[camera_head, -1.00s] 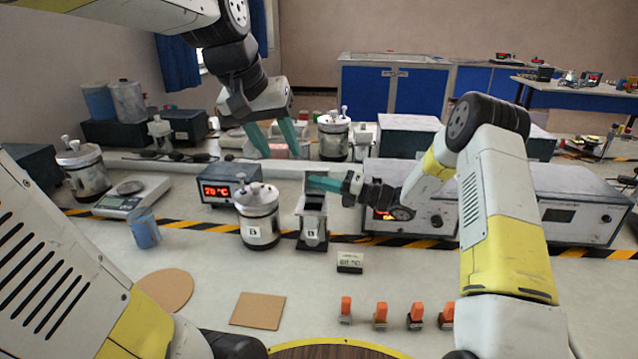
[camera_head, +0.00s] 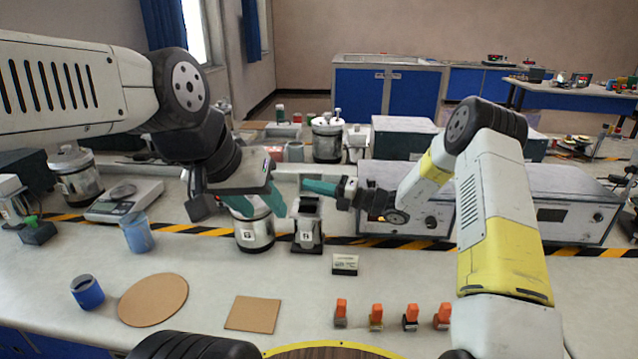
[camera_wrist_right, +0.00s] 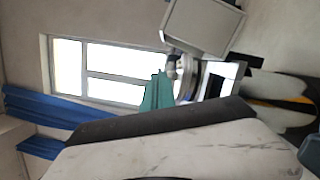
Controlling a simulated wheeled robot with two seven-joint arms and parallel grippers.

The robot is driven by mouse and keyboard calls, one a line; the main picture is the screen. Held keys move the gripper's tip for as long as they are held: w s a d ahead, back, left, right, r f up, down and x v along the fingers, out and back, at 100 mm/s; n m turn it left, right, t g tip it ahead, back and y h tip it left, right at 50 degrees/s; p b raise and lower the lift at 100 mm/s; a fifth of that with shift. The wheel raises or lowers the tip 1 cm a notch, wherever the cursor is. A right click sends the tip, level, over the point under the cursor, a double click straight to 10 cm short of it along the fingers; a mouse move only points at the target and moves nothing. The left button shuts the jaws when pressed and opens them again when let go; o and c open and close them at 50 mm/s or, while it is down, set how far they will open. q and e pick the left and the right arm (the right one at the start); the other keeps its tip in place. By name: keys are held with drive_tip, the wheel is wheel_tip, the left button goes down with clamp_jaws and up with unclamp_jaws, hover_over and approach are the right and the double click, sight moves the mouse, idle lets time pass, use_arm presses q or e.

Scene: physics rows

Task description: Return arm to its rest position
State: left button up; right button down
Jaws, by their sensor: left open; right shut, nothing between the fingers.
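My left gripper (camera_head: 262,213) hangs over the bench with its teal fingers spread and nothing seen between them. It overlaps the top of the metal canister marked B (camera_head: 254,234); I cannot tell how far above it is. In the right wrist view, teal fingers (camera_wrist_right: 155,95) show beside a window. My left arm hides the middle left of the bench.
A round cork mat (camera_head: 153,299) and a square one (camera_head: 252,313) lie in front. Several orange-topped pieces (camera_head: 376,316) stand at front right. Grey instrument boxes (camera_head: 560,215) stand behind.

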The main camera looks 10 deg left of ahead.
drive_tip(key=r+v, duration=0.1)
drive_tip(key=v, duration=0.6)
drive_tip(key=s+d+r+n+g+h, duration=0.1)
drive_tip(key=s+r+n+g+h, duration=0.3)
drive_tip(key=s+n, duration=0.5)
drive_tip(key=s+d+r+n+g+h, duration=0.1)
drive_tip(key=s+d+r+n+h, duration=0.1)
drive_tip(key=s+r+n+h, duration=0.5)
drive_tip(key=s+d+r+n+t+h, duration=0.2)
drive_tip(key=s+d+n+t, duration=0.1)
drive_tip(key=s+d+n, duration=0.4)
drive_tip(key=s+d+r+n+t+h, duration=0.2)
drive_tip(key=s+d+n+t+h, duration=0.1)
drive_tip(key=s+d+n, duration=0.4)
drive_tip(key=s+n+t, duration=0.1)
drive_tip(key=s+n, duration=0.2)
drive_tip(key=n, duration=0.2)
drive_tip(key=shift+d+r, duration=0.2)
drive_tip(key=shift+d, duration=0.1)
